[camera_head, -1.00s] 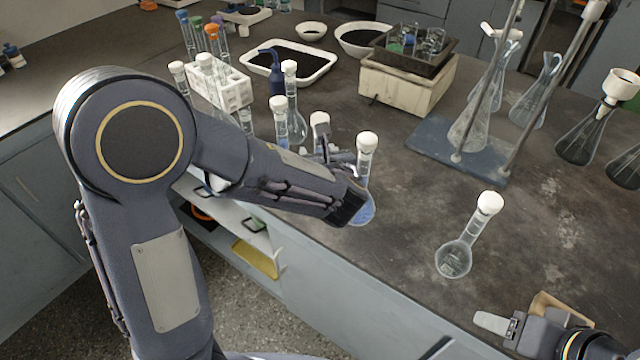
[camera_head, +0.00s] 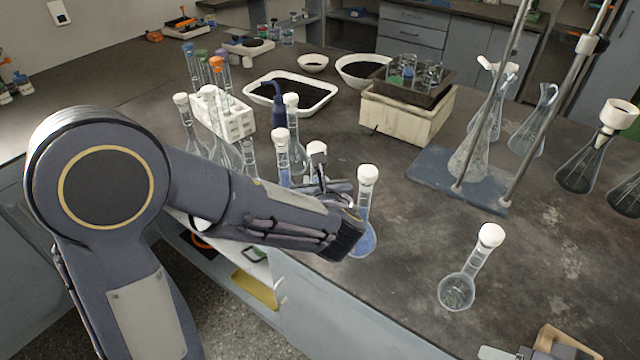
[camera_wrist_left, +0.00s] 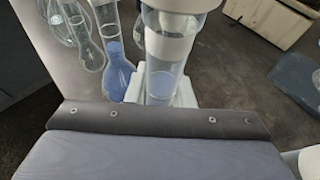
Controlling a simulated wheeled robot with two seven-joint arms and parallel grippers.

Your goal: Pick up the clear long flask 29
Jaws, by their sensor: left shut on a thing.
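A clear long-necked flask with a white cap (camera_head: 316,149) stands upright at my left gripper (camera_head: 327,178), near the bench's front edge. Its body is hidden behind the gripper. In the left wrist view its neck (camera_wrist_left: 168,48) is between the fingers, with bluish colour low in it. The left gripper is shut on this neck. I cannot tell whether the flask is clear of the bench. A similar flask with blue liquid (camera_head: 366,236) stands just right of the hand. My right gripper (camera_head: 494,353) shows only partly at the bottom edge.
Several capped flasks, one being a blue-liquid flask (camera_head: 282,162), stand close left of the held one. A white tube rack (camera_head: 238,124), a black-filled tray (camera_head: 318,100), a shaker box (camera_head: 395,118) and a blue stand base (camera_head: 440,172) lie behind. The bench between stand and right flask is clear.

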